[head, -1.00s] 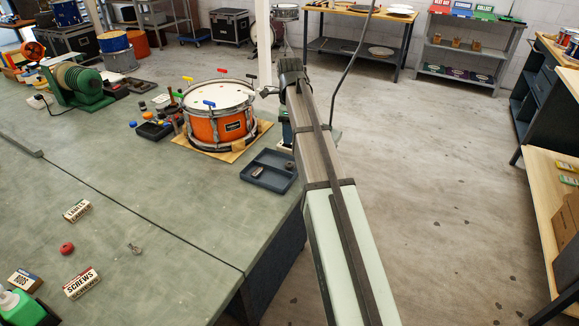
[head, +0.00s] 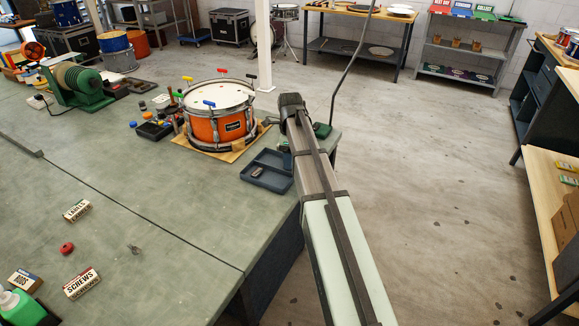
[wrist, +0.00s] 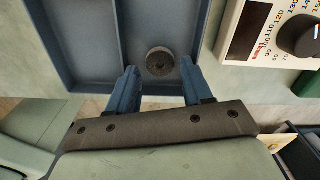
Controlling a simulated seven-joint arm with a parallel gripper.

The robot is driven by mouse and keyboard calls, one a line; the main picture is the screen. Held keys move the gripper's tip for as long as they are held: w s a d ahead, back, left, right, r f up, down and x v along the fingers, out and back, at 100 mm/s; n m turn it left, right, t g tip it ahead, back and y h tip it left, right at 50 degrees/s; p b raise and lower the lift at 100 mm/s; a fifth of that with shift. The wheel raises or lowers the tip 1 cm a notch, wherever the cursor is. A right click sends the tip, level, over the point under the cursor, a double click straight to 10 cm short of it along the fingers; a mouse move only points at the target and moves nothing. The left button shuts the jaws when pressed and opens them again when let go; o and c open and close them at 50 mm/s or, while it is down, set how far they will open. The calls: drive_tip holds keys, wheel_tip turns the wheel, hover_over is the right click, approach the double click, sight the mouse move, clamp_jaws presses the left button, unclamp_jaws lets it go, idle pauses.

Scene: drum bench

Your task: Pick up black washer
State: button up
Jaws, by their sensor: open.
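The black washer (wrist: 159,61) is a dark round disc with a small centre hole. It lies flat in a compartment of the blue-grey tray (wrist: 62,62), near the tray's edge in the wrist view. My gripper (wrist: 157,84) is open, its two blue fingers apart and empty, just short of the washer and roughly in line with it. In the head view the tray (head: 248,180) sits at the bench's right edge, in front of the orange drum. My arm hides my fingers there, and I cannot make out the washer.
A white device with a dial (wrist: 268,32) stands close beside the tray in the wrist view. The orange drum (head: 203,130) with coloured keys is behind the tray. A small brownish object (head: 257,172) lies in the tray.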

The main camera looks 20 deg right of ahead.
drive_tip(key=shift+f, duration=0.8)
drive_tip(key=shift+c, duration=0.4)
drive_tip(key=c, duration=0.7)
drive_tip(key=shift+r, duration=0.1)
drive_tip(key=shift+c, duration=0.2)
